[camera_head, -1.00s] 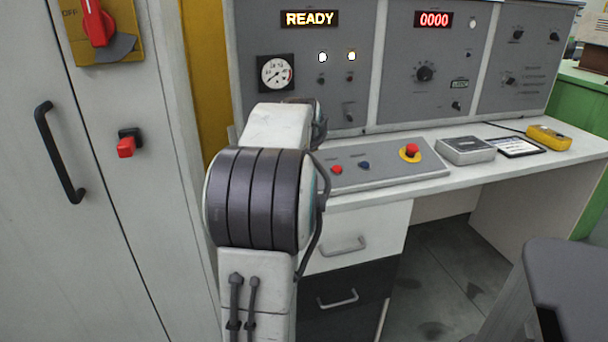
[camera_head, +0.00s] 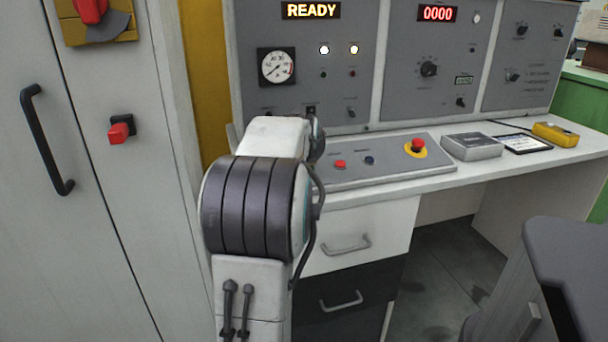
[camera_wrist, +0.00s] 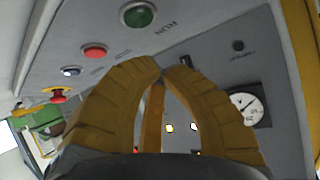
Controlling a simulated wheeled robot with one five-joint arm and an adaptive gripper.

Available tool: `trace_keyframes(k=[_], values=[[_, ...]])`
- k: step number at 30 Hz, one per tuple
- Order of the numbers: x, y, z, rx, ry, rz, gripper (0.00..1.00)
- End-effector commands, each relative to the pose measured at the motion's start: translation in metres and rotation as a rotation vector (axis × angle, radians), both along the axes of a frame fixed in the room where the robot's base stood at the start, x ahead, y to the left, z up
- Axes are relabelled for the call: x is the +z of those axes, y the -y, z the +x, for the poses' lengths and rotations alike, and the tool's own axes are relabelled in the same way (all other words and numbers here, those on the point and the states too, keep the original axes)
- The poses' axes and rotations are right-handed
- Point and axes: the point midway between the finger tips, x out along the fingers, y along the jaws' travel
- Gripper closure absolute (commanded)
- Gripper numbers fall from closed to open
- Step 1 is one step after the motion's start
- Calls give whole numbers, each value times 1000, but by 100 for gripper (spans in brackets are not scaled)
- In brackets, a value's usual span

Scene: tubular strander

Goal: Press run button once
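The green run button (camera_wrist: 138,14) shows at the top of the wrist view, with the word RUN printed beside it on the grey sloping panel (camera_head: 395,160). It is hidden behind my arm in the head view. The gripper is hidden behind my arm in the head view. The display (camera_head: 311,10) reads READY.
On the same panel are a red button (camera_head: 340,164), a blue button (camera_head: 370,160) and a red emergency stop (camera_head: 417,146) on yellow. A grey box (camera_head: 472,146) and a yellow device (camera_head: 562,134) lie to the right. A chair (camera_head: 570,265) stands at lower right.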

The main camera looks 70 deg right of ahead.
Motion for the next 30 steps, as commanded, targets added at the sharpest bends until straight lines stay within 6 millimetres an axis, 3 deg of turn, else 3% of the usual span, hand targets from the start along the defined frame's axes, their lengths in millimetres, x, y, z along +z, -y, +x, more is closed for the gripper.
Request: trace_keyframes(k=[1,7,18,19,21,30], values=[[-10,1,4,5,1,0,100],[-22,3,10,14,4,2,100],[-24,3,12,16,4,2,100],[-24,3,12,16,4,2,94],[-23,3,12,16,4,2,100],[-23,3,12,16,4,2,100]])
